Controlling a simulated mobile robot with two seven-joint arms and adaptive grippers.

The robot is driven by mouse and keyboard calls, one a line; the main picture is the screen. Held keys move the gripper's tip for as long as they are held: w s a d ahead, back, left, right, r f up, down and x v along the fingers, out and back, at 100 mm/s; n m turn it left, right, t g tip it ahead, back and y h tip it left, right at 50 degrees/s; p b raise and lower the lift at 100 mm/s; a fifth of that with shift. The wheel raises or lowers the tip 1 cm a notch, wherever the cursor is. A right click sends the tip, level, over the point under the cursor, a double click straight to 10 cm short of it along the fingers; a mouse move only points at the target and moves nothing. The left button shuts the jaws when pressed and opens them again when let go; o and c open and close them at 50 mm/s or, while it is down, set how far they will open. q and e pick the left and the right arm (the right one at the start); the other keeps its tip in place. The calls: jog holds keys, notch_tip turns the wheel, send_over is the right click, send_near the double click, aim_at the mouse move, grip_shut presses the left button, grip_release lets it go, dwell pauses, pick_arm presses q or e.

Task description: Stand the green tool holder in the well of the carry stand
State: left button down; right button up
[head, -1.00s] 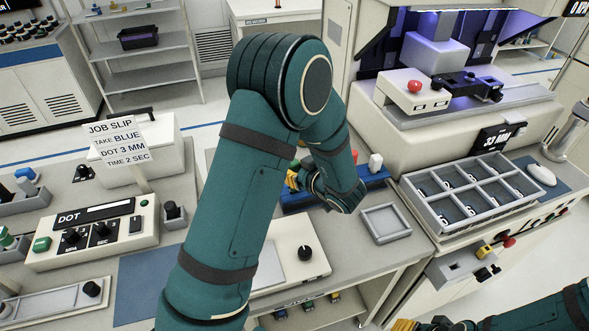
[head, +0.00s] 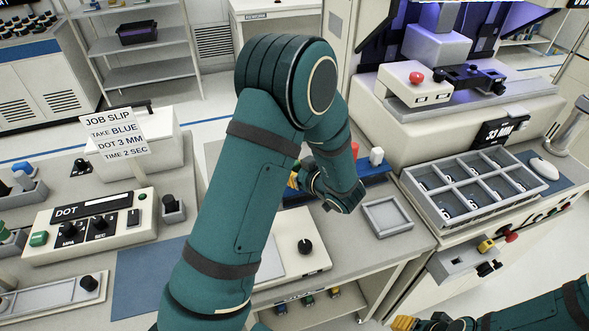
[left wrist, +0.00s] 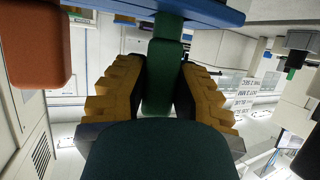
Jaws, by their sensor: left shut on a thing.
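The green tool holder (left wrist: 163,75) is between the yellow fingers of my left gripper (left wrist: 160,90) in the left wrist view, and the gripper is shut on it. A wider dark green part of it lies in front of a blue rack (left wrist: 225,14). I cannot tell if it is seated in the rack or clear of it. In the head view my left gripper (head: 294,181) is at the blue rack (head: 374,172), mostly hidden by my own arm. My right gripper (head: 420,323) shows partly at the bottom edge. I cannot make out the carry stand for certain.
A red block (left wrist: 36,42) stands close beside my left gripper; a white piece (head: 376,157) sits on the rack. A shallow grey tray (head: 387,217) lies in front. The compartment tray (head: 475,190) is at right. A job slip (head: 114,133) stands left.

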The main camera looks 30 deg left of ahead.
dwell(0.4)
pick_arm(q)
jog(key=c, duration=0.8)
grip_release()
jog(key=v, duration=1.2)
jog(key=shift+r, duration=0.1)
